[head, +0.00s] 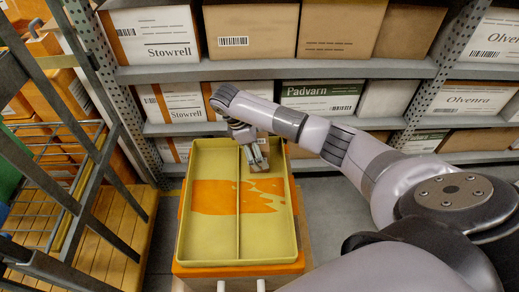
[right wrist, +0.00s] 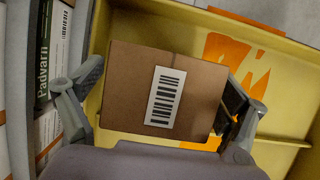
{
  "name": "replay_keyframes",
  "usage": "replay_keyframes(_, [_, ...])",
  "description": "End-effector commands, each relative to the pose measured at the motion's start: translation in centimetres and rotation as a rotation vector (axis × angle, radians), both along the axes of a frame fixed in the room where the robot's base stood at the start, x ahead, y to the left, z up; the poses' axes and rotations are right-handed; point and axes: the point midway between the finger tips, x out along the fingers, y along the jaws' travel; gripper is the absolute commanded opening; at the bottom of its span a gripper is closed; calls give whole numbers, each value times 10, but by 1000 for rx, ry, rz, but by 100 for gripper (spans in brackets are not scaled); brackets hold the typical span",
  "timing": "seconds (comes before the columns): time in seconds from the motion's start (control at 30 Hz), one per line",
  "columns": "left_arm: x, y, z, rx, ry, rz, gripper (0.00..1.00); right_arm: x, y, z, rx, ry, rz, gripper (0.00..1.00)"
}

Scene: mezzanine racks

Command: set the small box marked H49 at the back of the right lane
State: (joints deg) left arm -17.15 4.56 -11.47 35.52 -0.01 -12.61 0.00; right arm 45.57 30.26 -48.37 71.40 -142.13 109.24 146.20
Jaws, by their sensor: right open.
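A brown cardboard box (right wrist: 130,90) with a white barcode label on its upper face sits between the fingers of my right gripper (right wrist: 160,108) in the right wrist view. The fingers stand open on either side of it. No H49 mark is readable. The yellow tray (head: 188,222) has a divider (head: 239,220) making two lanes. In the head view my right gripper (head: 258,160) is low at the back of the right lane (head: 270,232), and the box there is mostly hidden by it. My left gripper is not in view.
An orange patch (head: 215,197) marks the tray floor across both lanes. Behind the tray is a shelf rack (head: 280,69) with cartons, including a Padvarn carton (head: 322,96). A metal frame (head: 85,190) stands close on the left. The front of both lanes is clear.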

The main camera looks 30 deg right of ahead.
Motion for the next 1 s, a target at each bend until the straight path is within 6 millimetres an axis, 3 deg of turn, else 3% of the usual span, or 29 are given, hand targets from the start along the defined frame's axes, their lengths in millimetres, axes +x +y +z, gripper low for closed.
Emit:
replay_keyframes(0.27, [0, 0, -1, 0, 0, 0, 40, 4, 6, 15, 2, -3, 1, 92])
replay_keyframes(0.43, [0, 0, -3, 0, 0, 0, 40, 12, 17, 48, 1, -6, 2, 92])
replay_keyframes(0.5, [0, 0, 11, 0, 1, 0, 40, 15, 21, 69, -1, -4, 3, 92])
replay_keyframes(0.7, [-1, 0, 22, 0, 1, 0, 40, 21, 33, 99, -2, -3, 2, 92])
replay_keyframes(1.0, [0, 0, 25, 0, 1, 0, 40, 24, 39, 112, 0, 0, -1, 92])
